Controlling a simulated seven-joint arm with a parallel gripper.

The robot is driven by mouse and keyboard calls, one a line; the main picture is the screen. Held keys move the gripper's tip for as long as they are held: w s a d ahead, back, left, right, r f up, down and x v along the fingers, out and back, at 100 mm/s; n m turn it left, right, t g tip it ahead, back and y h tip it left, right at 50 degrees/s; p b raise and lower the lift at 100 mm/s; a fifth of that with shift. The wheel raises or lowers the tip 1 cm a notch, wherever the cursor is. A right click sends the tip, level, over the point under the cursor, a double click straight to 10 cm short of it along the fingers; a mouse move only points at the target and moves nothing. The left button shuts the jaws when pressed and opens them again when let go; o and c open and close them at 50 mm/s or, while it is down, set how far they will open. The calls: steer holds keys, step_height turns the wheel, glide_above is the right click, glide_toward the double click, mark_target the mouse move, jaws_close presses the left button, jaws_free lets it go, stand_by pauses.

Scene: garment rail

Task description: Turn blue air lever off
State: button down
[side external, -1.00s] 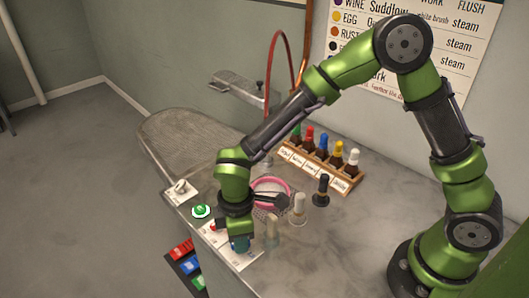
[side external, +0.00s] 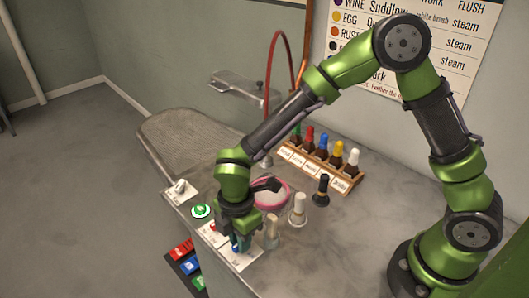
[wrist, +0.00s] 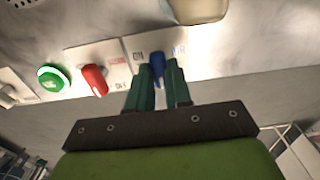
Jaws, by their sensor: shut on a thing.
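The blue air lever (wrist: 157,66) stands on a white label plate at the table's front edge. In the wrist view it sits between the teal fingers of my gripper (wrist: 157,85), which are shut on it. In the side view my gripper (side external: 238,243) points down over the plate, and the lever (side external: 236,248) is mostly hidden by the fingers. The plate carries "ON" and "AIR" lettering in the wrist view; the lever points roughly away from my gripper there.
A red lever (wrist: 94,80) and a green button (wrist: 53,78) stand left of the blue lever. A beige brush (side external: 272,232), white brush (side external: 298,208) and black brush (side external: 321,190) stand close by.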

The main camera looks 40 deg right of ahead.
stand_by(0.3)
steer(key=c, duration=1)
jaws_free()
steer(key=shift+c, duration=0.2)
steer(key=shift+r, duration=0.1)
step_height(320, 180, up, 17)
steer(key=s+d+r+m+t, duration=0.1)
steer(key=s+d+m+t, duration=0.1)
steer(key=d+m, duration=0.4)
steer(key=s+d+r+m+t+y, duration=0.1)
steer(key=s+d+r+m+t, duration=0.1)
steer(key=s+d+m, duration=0.3)
steer(key=s+d+r+m+t+y, duration=0.1)
steer(key=s+d+r+m+t, duration=0.1)
steer(key=d+m, duration=0.6)
steer(key=s+m+t, duration=0.1)
steer(key=m, duration=0.2)
steer(key=shift+s+d, duration=0.15)
steer(key=shift+s, duration=0.05)
